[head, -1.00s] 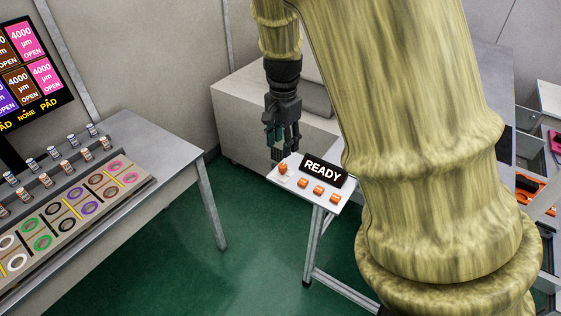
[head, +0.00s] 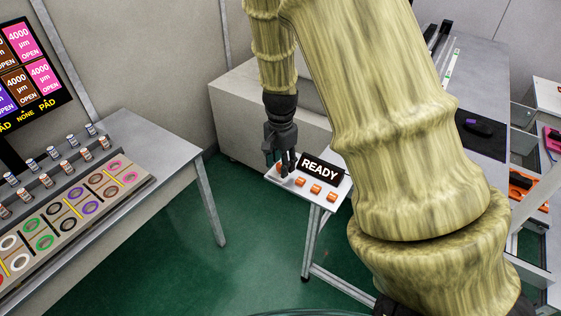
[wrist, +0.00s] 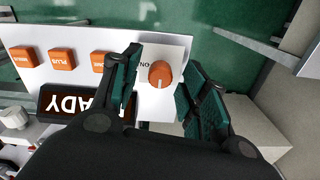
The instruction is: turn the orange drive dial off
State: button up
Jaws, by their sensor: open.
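The orange drive dial (wrist: 160,74) is a round knob on the white panel. A pale pointer line on it runs toward the bottom of the wrist view, and an upside-down "ON" label (wrist: 145,65) is printed on its left. My gripper (wrist: 164,92) is open, with one dark green-padded finger on each side of the dial; a gap shows on both sides. In the head view my gripper (head: 281,168) points down over the left end of the panel (head: 318,199) and hides most of the dial.
A black READY display (head: 320,168) stands behind a row of orange buttons (head: 315,188) beside the dial. A grey table (head: 165,150) with rings and small cylinders is at the left. Green floor (head: 170,260) lies open between.

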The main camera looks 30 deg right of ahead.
jog(key=shift+c, duration=0.4)
grip_shut()
jog(key=n+p, duration=0.1)
jog(key=n, duration=0.3)
jog(key=shift+r+n, duration=0.1)
jog(key=shift+n, duration=0.2)
jog(key=n+p, duration=0.1)
jog(key=n, duration=0.3)
jog(key=shift+n, duration=0.3)
jog(key=n, duration=0.4)
jog(key=shift+n+p, duration=0.3)
jog(key=shift+p, duration=0.1)
jog(key=shift+n+p, duration=0.4)
jog(key=shift+n, duration=1.7)
